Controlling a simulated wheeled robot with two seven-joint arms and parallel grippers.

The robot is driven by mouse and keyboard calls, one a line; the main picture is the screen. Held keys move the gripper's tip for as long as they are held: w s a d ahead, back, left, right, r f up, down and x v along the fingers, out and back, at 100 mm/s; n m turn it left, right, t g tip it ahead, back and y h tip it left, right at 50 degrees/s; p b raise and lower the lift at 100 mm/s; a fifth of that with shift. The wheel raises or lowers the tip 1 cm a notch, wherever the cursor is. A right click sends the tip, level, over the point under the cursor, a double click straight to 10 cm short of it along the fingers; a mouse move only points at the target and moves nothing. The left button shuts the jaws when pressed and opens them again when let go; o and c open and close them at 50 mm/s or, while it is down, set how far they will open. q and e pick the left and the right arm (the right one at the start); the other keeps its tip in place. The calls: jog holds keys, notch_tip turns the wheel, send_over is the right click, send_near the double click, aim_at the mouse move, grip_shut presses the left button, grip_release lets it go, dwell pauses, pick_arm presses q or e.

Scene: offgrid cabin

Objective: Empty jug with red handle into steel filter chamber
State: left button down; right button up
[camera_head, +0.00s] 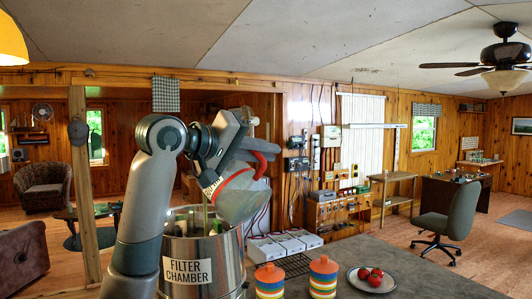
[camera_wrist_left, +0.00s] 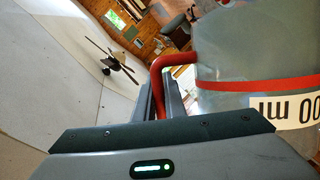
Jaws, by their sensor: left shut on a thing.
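The grey see-through jug (camera_head: 243,198) hangs steeply tilted over the right part of the steel filter chamber (camera_head: 188,272), its lower end near the open top. A thin greenish streak shows beside the jug at the chamber's mouth; I cannot tell whether it is poured liquid. My left gripper (camera_head: 250,149) is shut on the jug's red handle (camera_head: 262,146). In the left wrist view the fingers (camera_wrist_left: 160,97) meet the handle (camera_wrist_left: 170,62), and the jug (camera_wrist_left: 235,45) fills the right side, with a red band and a volume label. The chamber's inside is mostly hidden.
Two striped jars with orange lids (camera_head: 269,274) (camera_head: 323,266) stand right of the chamber. A plate (camera_head: 386,286) with red fruit is farther right. White boxes (camera_head: 285,244) and a dark rack lie behind. The counter's right part (camera_head: 430,280) is clear.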

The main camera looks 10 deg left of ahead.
pick_arm(q)
jog(key=shift+r, duration=0.1)
dwell(0.3)
jog(key=shift+w+a, duration=0.1)
jog(key=shift+a, duration=0.1)
jog(key=shift+a+r+n+p, duration=0.15)
jog(key=shift+n+p, duration=0.15)
jog(key=shift+n, duration=0.1)
dwell(0.3)
jog(key=shift+w+a+r+n+h, duration=0.1)
jog(key=shift+w+a+n+h, duration=0.2)
jog(key=shift+a, duration=0.1)
dwell(1.2)
jog(key=shift+a+p, duration=0.15)
jog(key=shift+p, duration=0.15)
dwell(0.5)
jog(key=shift+w+a+r+n, duration=0.1)
jog(key=shift+w+a+n, duration=0.1)
jog(key=shift+n, duration=0.1)
jog(key=shift+w+a+n, duration=0.15)
jog(key=shift+a+n, duration=0.15)
jog(key=shift+a, duration=0.05)
dwell(1.0)
